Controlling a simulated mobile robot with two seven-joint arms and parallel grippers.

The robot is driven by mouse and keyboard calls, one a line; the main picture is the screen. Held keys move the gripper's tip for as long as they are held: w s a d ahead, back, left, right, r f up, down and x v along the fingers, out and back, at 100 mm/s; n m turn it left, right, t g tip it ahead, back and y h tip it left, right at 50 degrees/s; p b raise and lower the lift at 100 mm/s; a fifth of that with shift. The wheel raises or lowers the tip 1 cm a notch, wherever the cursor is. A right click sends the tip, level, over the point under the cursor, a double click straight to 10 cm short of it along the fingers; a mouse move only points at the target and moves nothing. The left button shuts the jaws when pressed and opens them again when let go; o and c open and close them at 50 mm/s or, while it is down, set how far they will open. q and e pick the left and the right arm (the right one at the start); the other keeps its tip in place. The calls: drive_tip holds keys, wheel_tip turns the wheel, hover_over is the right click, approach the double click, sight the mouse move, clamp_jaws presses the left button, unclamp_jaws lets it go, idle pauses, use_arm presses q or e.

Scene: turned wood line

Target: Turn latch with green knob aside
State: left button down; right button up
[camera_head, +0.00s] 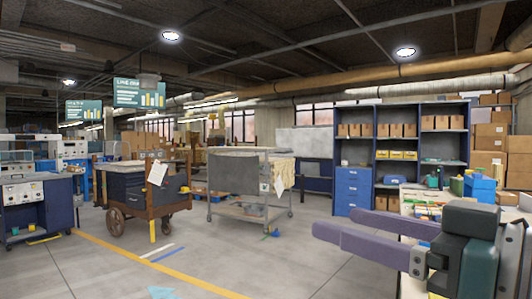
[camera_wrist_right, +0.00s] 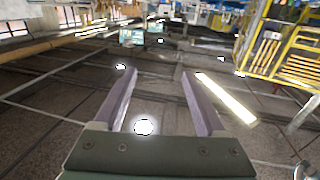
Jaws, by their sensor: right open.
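I cannot make out a latch with a green knob in either view. My right gripper (camera_head: 337,221) reaches in from the lower right of the head view, with its two purple fingers apart and nothing between them. It also shows in the right wrist view (camera_wrist_right: 159,74), open and empty, with the ceiling and its lamps beyond the fingers. My left gripper is not in view.
A wooden cart (camera_head: 142,208) and a grey metal trolley (camera_head: 236,176) stand mid-floor. A dark blue shelf unit (camera_head: 446,112) with boxes stands at the back right. A cluttered worktable (camera_head: 408,239) is at the right, partly hidden by my right arm. Floor ahead is clear.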

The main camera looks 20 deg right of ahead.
wheel_tip(320, 180, up, 6)
drive_tip(key=shift+f+p, duration=0.1)
drive_tip(key=shift+p, duration=0.4)
